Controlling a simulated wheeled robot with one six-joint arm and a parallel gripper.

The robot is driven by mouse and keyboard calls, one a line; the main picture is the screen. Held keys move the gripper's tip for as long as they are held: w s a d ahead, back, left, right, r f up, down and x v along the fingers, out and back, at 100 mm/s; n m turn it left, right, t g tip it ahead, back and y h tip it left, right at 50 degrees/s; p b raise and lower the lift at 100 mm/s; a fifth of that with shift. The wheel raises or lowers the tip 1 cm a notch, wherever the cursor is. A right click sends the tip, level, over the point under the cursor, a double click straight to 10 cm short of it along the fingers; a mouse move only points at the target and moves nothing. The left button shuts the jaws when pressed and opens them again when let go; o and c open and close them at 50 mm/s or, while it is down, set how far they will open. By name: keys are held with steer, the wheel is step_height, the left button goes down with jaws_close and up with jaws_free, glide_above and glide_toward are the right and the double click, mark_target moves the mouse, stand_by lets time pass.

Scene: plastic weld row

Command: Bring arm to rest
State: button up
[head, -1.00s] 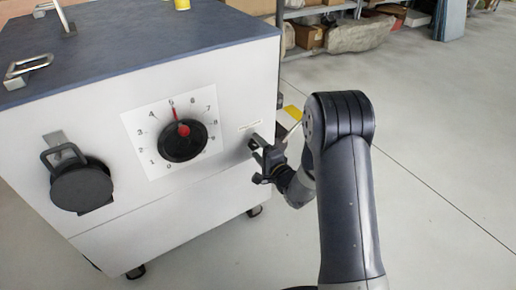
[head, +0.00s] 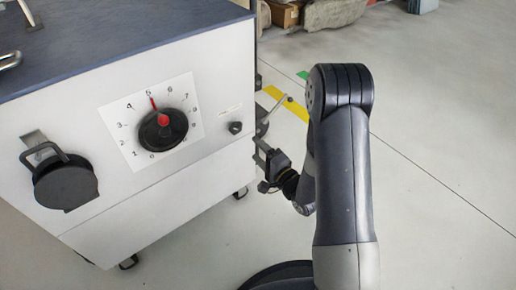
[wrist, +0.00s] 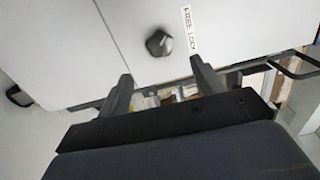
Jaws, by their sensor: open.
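My gripper (head: 262,168) is at the lower right of the white cabinet's front in the head view, below a small dark knob (head: 235,127). In the wrist view my gripper (wrist: 160,80) shows two dark fingers spread apart with nothing between them. The small knob (wrist: 158,43) appears ahead of the fingertips, apart from them, beside a label (wrist: 187,30) whose lettering looks like "FREE LOCK". My arm (head: 342,170) is bent, with its elbow high at the right. Whether any fingertip touches the cabinet is hard to tell in the head view.
The white cabinet (head: 150,195) on castors has a dial (head: 163,130) with a red pointer near 5 and a black handled latch (head: 65,185) at left. Yellow floor tape (head: 290,105) lies behind my gripper. Open grey floor (head: 440,150) is on the right.

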mark_target(237, 130)
steer(key=shift+w, duration=0.1)
steer(key=b+x, duration=0.2)
steer(key=x, duration=0.8)
steer(key=shift+w+a, duration=0.1)
steer(key=shift+a, duration=0.1)
steer(key=shift+w+a, duration=0.1)
steer(key=shift+w, duration=0.1)
steer(key=shift+n, duration=0.3)
steer(key=shift+s, duration=0.1)
